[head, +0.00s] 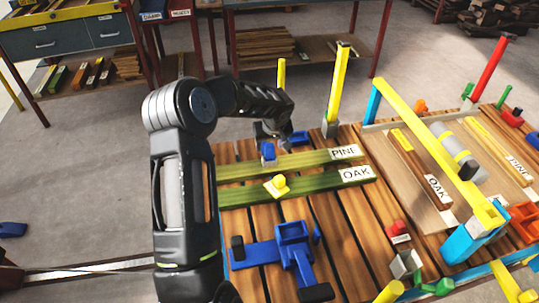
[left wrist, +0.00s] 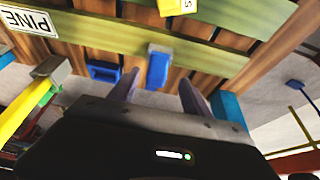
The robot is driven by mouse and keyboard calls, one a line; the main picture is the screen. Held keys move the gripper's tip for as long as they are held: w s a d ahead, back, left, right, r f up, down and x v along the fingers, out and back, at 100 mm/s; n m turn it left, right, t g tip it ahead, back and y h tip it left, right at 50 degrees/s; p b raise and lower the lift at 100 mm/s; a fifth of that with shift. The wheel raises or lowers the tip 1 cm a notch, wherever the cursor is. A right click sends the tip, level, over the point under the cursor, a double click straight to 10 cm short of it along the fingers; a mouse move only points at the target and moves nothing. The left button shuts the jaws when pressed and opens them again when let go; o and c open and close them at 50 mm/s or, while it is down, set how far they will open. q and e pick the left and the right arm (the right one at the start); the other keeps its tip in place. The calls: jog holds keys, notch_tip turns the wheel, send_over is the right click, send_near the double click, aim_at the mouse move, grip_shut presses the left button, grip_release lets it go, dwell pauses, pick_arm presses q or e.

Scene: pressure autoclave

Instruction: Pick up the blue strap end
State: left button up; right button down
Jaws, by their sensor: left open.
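A small upright blue piece (head: 268,151), which looks like the blue strap end, is at the far edge of the green PINE board (head: 306,160). In the left wrist view the blue piece (left wrist: 158,70) has a grey top and lies ahead of the gap between my fingers. My left gripper (head: 268,133) is open just beyond it; its two fingers also show in the left wrist view (left wrist: 159,90), apart, with nothing clearly held. Exact contact cannot be told. My right gripper is not in view.
Another blue piece (head: 299,138) is close by on the right. A blue clamp (head: 290,245) lies nearer on the slatted table. A yellow post (head: 338,90) rises at the back.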

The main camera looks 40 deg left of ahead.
aim_at(270, 147)
pick_arm(q)
jog(key=shift+w+a+f, duration=0.1)
jog(key=shift+f, duration=0.1)
jog(key=shift+w+a+f+p, duration=0.1)
jog(key=shift+w+f+p, duration=0.1)
jog(key=shift+f+p, duration=0.25)
jog(key=p+x, duration=0.1)
jog(key=x, duration=0.2)
jog(key=shift+w+f, duration=0.15)
jog(key=shift+w, duration=0.1)
jog(key=shift+w+a+f, duration=0.1)
jog(key=shift+a+f, duration=0.1)
jog(key=shift+f, duration=0.2)
jog(key=shift+c, duration=0.5)
grip_shut()
